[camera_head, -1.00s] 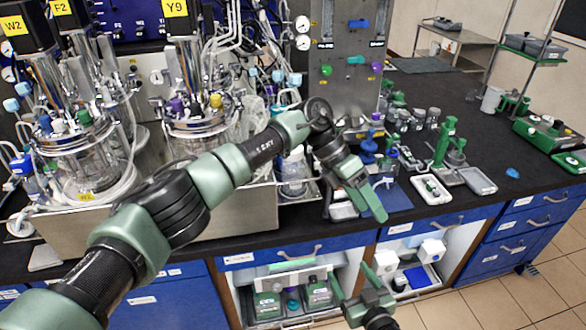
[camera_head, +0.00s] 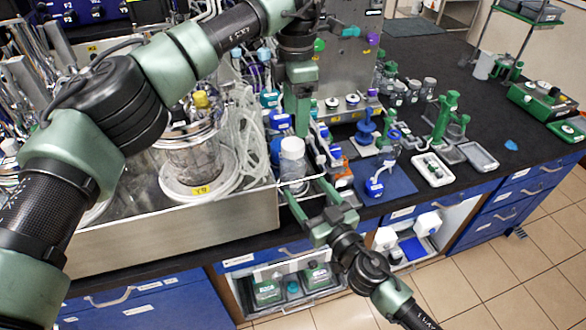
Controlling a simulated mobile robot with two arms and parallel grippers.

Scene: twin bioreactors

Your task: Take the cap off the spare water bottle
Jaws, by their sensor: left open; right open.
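A clear bottle (camera_head: 292,171) with a white cap (camera_head: 292,148) stands upright at the front of the bench, by the right end of the metal tray. I take it as the spare water bottle; I can make out no label. My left gripper (camera_head: 297,132) points straight down just above the cap, jaws open; whether it touches the cap I cannot tell. My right gripper (camera_head: 304,188) reaches up from the front, open, with its fingers by the bottle's lower part. I see no clear contact, and the fingers partly hide the base.
The metal tray (camera_head: 180,235) with glass vessels and tubing stands to the left. Blue-capped bottles and a blue mat (camera_head: 392,184) are close on the right. A white tray (camera_head: 432,170) and green stands (camera_head: 445,118) lie farther right. An open cabinet (camera_head: 300,285) is below.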

